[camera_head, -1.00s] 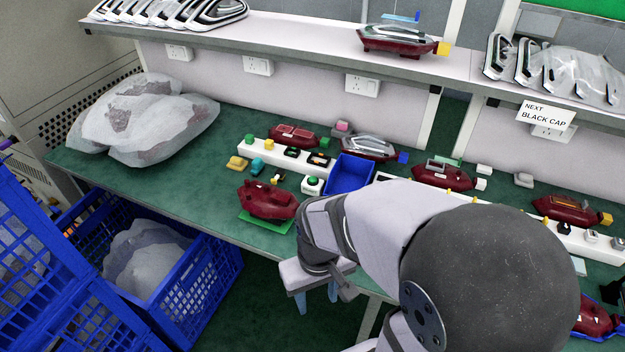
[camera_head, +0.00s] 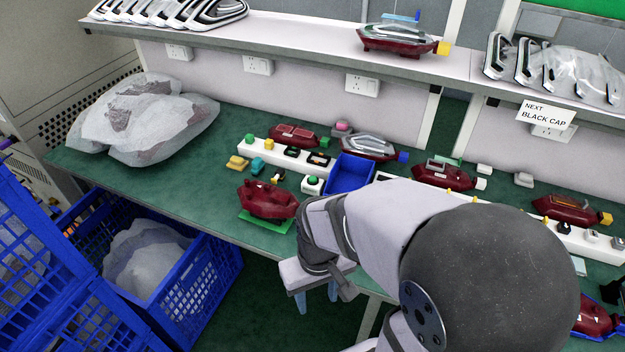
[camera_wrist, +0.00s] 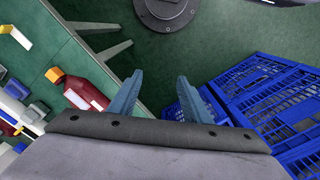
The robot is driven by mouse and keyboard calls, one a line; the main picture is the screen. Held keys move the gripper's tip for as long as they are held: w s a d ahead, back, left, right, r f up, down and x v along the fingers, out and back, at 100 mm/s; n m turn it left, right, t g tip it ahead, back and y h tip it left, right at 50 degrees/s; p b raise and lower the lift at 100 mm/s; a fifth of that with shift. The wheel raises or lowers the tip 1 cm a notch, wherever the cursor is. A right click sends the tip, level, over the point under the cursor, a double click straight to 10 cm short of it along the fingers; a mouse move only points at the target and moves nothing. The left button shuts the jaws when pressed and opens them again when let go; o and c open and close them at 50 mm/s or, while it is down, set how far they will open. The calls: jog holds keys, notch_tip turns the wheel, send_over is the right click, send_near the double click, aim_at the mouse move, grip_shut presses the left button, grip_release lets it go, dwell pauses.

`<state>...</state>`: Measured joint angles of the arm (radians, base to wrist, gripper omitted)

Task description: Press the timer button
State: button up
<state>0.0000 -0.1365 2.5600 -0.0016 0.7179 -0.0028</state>
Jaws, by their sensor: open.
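A small white box with a round green button (camera_head: 313,181) sits on the green table, left of the blue bin; I take it to be the timer button. My gripper (camera_head: 317,297) hangs in front of the table's front edge, below and apart from the button, with its blue fingers partly hidden by my wrist. In the wrist view my gripper (camera_wrist: 160,80) is open, with nothing between the fingers and the floor beneath. The button does not show clearly in the wrist view.
A dark red lamp (camera_head: 268,199) lies on a green pad near the button. A blue bin (camera_head: 350,176) stands to its right. Blue crates (camera_head: 205,284) stand on the floor at left. A red lamp with an orange cap (camera_wrist: 85,94) shows in the wrist view.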

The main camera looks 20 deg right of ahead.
grip_shut()
dwell(1.9)
